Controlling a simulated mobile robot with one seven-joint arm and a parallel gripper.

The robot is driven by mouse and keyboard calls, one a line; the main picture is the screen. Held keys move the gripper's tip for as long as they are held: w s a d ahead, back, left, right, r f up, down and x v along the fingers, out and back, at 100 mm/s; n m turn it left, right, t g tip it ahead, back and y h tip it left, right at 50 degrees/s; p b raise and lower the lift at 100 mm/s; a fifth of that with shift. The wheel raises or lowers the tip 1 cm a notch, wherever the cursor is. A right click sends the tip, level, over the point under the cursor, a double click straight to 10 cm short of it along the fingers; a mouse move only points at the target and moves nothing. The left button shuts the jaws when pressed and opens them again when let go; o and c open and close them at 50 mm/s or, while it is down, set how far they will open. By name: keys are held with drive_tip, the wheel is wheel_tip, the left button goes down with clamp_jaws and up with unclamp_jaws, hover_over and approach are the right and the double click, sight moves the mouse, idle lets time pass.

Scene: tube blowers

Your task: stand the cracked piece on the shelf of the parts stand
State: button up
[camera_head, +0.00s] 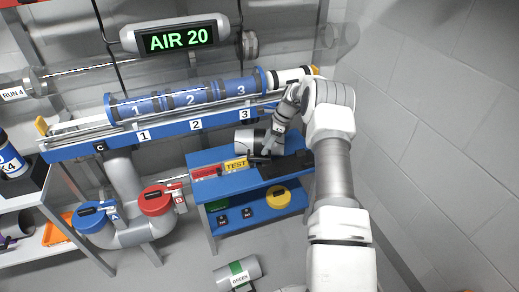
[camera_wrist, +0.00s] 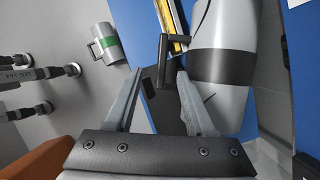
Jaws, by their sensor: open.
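A grey tube piece with a black band (camera_head: 248,141) lies on the top of the blue parts stand (camera_head: 230,185), near the TEST label. In the wrist view the piece (camera_wrist: 224,66) fills the upper right, with a black handle (camera_wrist: 163,64) on its left side. A thin dark line shows on its lower grey part; I cannot tell if this is a crack. My gripper (camera_head: 268,156) is at the piece. In the wrist view my gripper (camera_wrist: 160,76) is open, its fingertips either side of the handle's lower end. I cannot tell whether they touch it.
The stand's lower shelf holds a yellow round part (camera_head: 278,197) and small black blocks. A green-banded tube (camera_head: 238,272) lies on the floor in front. A rail with numbered blue tubes (camera_head: 185,98) runs behind. Red (camera_head: 156,201) and blue (camera_head: 90,219) capped pipes stand left.

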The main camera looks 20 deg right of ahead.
sight(259, 157)
drive_tip(key=x, duration=0.3)
drive_tip(key=shift+b, duration=0.3)
drive_tip(key=b+x, duration=0.1)
drive_tip(key=x, duration=0.1)
drive_tip(key=b+x, duration=0.1)
drive_tip(key=x, duration=0.2)
drive_tip(key=shift+w+d+f, duration=0.1)
drive_tip(key=shift+d+f, duration=0.1)
drive_tip(key=shift+f, duration=0.05)
clamp_jaws()
drive_tip(key=shift+r, duration=0.1)
idle(0.7)
